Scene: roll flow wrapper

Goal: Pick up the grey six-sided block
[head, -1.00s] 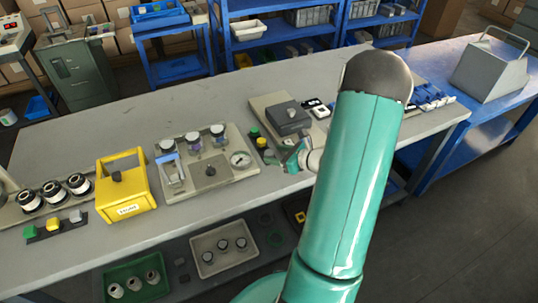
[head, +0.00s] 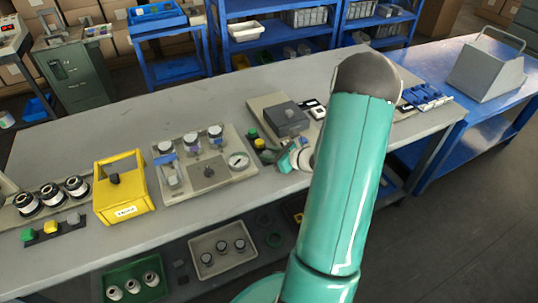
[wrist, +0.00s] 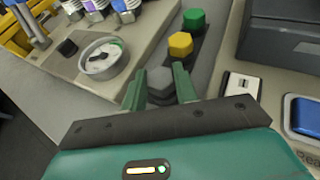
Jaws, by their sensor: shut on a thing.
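The grey six-sided block (wrist: 160,80) shows in the wrist view between the two green fingers of my gripper (wrist: 160,92). My gripper is shut on it, with one finger on each side. The block is at the near end of a dark strip, in line with a yellow six-sided block (wrist: 180,45) and a green one (wrist: 194,20). I cannot tell whether it is clear of the strip. In the head view my gripper (head: 287,160) is at the bench's front edge area, beside the yellow block (head: 259,144) and green block (head: 252,134); the grey block is hidden there.
A panel with a gauge (head: 238,161) lies left of my gripper. A dark grey box (head: 288,117) on a beige base stands behind it. A yellow carrier (head: 123,190) and another row of coloured pieces (head: 51,228) are further left. The bench's back is clear.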

